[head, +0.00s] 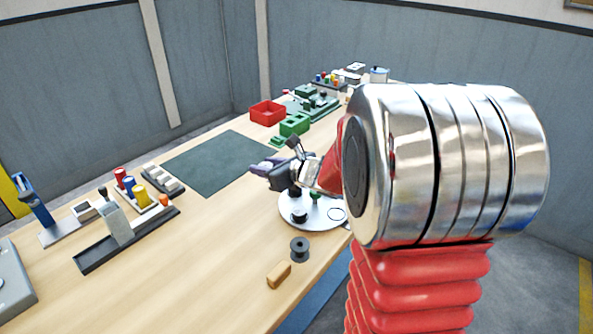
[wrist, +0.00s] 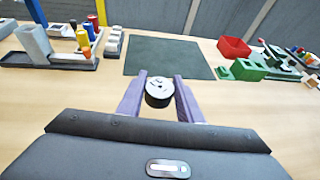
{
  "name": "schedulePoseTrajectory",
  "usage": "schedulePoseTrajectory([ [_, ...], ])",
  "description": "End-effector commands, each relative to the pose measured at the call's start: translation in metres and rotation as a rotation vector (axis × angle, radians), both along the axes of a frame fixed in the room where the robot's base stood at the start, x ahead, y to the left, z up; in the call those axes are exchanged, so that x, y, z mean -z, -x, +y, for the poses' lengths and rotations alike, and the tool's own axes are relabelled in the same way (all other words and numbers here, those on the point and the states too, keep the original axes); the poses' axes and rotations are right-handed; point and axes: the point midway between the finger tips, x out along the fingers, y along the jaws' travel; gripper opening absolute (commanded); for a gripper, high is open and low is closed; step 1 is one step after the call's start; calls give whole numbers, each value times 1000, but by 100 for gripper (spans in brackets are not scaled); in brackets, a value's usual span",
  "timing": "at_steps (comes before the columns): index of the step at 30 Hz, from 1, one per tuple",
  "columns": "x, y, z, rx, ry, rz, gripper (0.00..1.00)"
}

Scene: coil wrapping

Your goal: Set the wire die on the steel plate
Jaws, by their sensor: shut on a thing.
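My gripper (wrist: 159,84) has purple fingers shut on a short dark cylinder with a pale, marked top, which I take to be the wire die (wrist: 157,91). It is held above the wooden table, in front of the dark green mat. In the head view, my gripper (head: 262,168) is just above and left of a round pale metal plate, which looks like the steel plate (head: 318,222). The held die cannot be made out clearly there. A small black cylinder, a green piece and a dark ring show on the plate. My arm hides part of its right side.
A black spool (head: 299,249) and a tan block (head: 279,275) are near the front table edge. The green mat (head: 222,161) is bare. A red bin (head: 267,113) and green blocks (head: 294,124) stand behind. A rack with coloured pegs (head: 140,188) is at left.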

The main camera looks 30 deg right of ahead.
Motion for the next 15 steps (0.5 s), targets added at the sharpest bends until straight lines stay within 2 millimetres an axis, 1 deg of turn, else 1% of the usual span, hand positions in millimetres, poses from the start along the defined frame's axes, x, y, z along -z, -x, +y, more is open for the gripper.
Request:
schedulePoseTrajectory([
  [1,-3,-7,17,-15,0,-2,2],
  [5,-9,-21,54,-39,-5,-1,2],
  [9,-15,-33,95,-65,-10,1,2],
  [12,-19,-38,121,-81,-16,4,2],
  [15,-21,-41,141,-93,-21,8,2],
])
